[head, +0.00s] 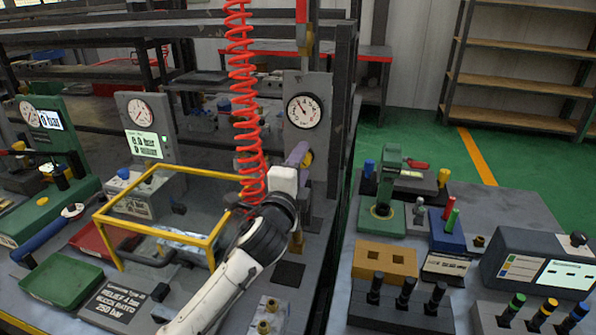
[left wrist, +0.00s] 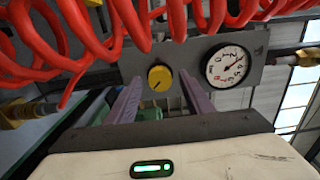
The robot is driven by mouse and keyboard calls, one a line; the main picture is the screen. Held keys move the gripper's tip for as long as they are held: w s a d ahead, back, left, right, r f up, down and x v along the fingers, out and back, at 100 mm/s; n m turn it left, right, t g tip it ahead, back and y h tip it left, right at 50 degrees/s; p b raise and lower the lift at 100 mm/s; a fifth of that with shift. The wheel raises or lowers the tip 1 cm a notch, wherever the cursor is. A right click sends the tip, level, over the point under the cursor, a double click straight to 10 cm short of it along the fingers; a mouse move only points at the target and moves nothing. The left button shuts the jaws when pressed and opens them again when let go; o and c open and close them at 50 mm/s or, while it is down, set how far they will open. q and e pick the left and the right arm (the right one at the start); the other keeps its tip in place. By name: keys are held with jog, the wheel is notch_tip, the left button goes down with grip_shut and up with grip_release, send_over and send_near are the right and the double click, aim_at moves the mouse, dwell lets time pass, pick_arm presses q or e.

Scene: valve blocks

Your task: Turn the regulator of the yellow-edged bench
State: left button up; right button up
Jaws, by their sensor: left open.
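The regulator is a round yellow knob on a grey upright panel (head: 295,137). In the left wrist view the yellow knob (left wrist: 160,77) shows face-on, with a dark pointer mark. In the head view a sliver of the knob (head: 308,160) shows beside my purple fingers. My left gripper (head: 298,154) is open, its fingers pointing at the panel. In the left wrist view the two fingers (left wrist: 161,88) lie on either side of the knob, apart from it; I cannot tell how far the tips are from the panel. My right gripper is not in view.
A round gauge (head: 304,111) sits on the panel above the knob. A red coiled hose (head: 241,60) hangs close to my left wrist. A yellow-framed clear guard (head: 160,232) stands left of my forearm. A second bench with valve blocks (head: 383,195) stands right, across a gap.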

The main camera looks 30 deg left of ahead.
pick_arm(q)
jog(key=v, duration=1)
jog(key=shift+b, duration=0.4)
